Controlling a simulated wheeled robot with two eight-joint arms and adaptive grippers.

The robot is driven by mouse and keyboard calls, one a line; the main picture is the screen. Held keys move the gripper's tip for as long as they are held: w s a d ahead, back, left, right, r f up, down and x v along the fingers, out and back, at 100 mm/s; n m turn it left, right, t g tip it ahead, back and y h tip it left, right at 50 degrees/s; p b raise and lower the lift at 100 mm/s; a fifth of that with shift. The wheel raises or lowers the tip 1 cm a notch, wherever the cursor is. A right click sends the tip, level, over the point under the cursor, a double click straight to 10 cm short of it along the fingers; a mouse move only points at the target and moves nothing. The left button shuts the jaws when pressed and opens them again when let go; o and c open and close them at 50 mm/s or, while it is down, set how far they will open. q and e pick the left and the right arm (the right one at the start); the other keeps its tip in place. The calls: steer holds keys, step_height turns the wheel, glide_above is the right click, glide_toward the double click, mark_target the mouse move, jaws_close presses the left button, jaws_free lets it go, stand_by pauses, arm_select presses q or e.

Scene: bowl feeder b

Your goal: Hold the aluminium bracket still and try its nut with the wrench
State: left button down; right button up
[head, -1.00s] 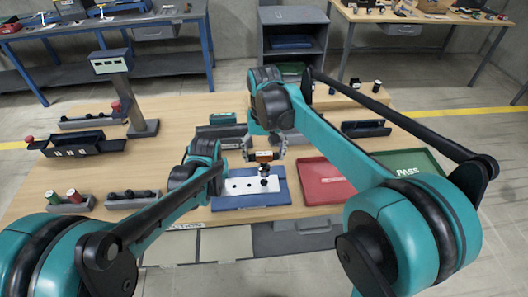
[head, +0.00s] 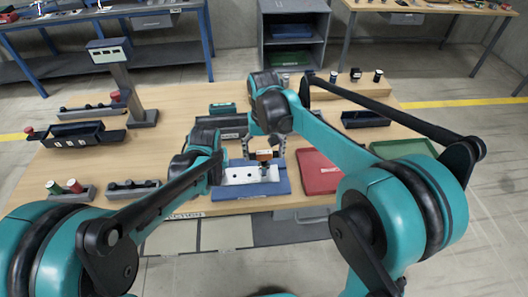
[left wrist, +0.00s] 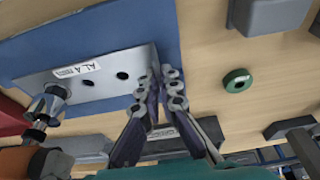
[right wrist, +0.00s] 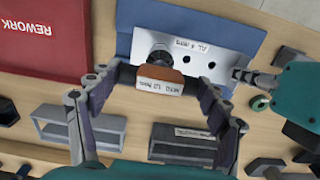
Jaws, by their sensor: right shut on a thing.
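The aluminium bracket (head: 240,176) is a pale plate with dark holes and a label, lying on a blue mat (head: 283,187). It also shows in the left wrist view (left wrist: 105,73). My right gripper (right wrist: 150,78) is shut on the wrench (right wrist: 160,86), which has an orange labelled body and a dark round head. The wrench is above the nut (left wrist: 54,94) at one end of the bracket; I cannot tell whether they touch. My left gripper (left wrist: 160,85) has its fingertips close together at the bracket's other end. I cannot tell whether they grip it.
A red REWORK tray (right wrist: 45,40) lies beside the mat, and a green tray (head: 405,148) beyond it. Grey holders (right wrist: 180,145) stand behind the mat. A green ring (left wrist: 238,80) lies on bare wood near my left gripper. A display post (head: 122,85) stands at the left.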

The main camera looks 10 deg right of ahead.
steer(key=shift+f, duration=1)
stand_by(1.1)
steer(key=shift+m, duration=1.1)
steer(key=shift+n, duration=0.7)
steer(key=shift+r, duration=0.15)
steer(key=shift+r, duration=2.35)
